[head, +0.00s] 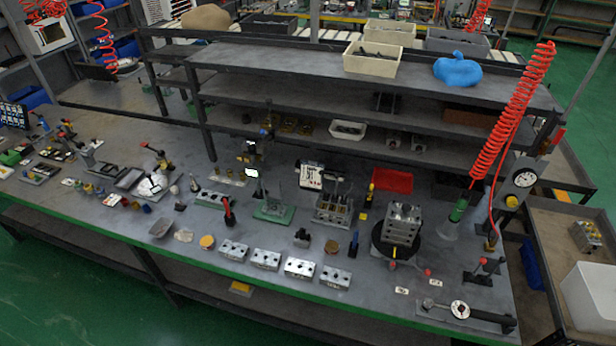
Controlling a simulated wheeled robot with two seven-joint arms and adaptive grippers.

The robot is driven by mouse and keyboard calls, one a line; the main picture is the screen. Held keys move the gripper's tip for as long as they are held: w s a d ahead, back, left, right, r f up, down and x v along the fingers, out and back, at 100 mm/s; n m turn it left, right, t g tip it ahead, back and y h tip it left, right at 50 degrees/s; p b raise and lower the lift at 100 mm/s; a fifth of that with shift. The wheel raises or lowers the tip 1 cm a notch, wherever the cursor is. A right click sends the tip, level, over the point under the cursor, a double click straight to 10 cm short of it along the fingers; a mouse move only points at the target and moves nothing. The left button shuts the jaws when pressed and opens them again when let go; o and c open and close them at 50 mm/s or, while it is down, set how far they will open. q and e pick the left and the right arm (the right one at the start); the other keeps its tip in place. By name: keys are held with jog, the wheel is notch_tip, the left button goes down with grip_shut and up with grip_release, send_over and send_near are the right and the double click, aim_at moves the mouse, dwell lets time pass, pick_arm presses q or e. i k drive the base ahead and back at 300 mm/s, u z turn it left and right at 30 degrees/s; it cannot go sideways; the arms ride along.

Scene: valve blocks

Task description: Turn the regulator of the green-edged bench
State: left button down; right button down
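The green-edged bench (205,240) fills the middle of the head view, with its green edge along the front. A round white-faced gauge (525,177) is mounted at the bench's right end, on the post side. A yellow knob (511,201) sits just below the gauge and looks like the regulator's knob. Its turned position cannot be read at this size. Neither of my grippers shows in the view.
A red coiled hose (515,110) hangs just left of the gauge, with a green-bodied tool (459,210) below. A side table (560,235) with a white bin (590,297) stands right. Metal valve blocks (300,268) line the bench front. Green floor (60,300) is clear at front left.

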aim_at(511, 202)
jog(key=i, duration=0.25)
jog(key=z, duration=1.05)
jog(key=k, duration=0.5)
jog(key=z, duration=0.05)
